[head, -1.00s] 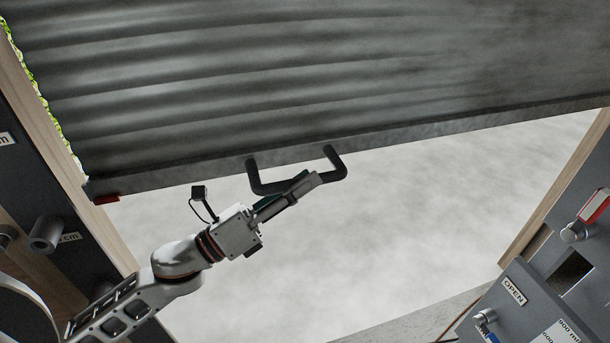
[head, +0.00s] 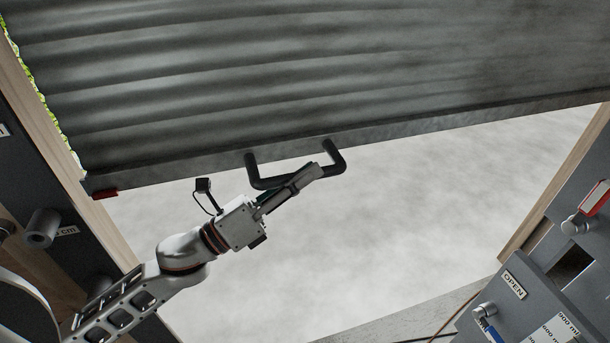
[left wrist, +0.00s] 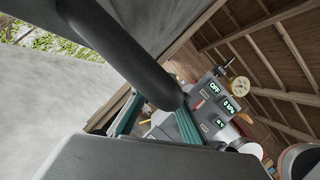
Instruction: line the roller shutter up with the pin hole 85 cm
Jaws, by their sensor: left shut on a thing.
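The grey ribbed roller shutter (head: 300,70) fills the top of the head view, its bottom rail slanting across the picture. A red marker (head: 104,193) sits at the rail's lower left corner, above the level of a grey pin tube (head: 42,228) on the dark left post. My left gripper (head: 312,174) is shut on the black U-shaped handle (head: 268,182) below the rail. The handle's bar also crosses the left wrist view (left wrist: 120,50). My right gripper is not in view.
At right stands a grey control box (head: 500,300) marked OPEN, with a red-and-white part (head: 596,200) above it. A pale foggy opening (head: 400,220) lies below the shutter. The left wrist view shows a panel (left wrist: 215,105) reading OFF and a timber wall.

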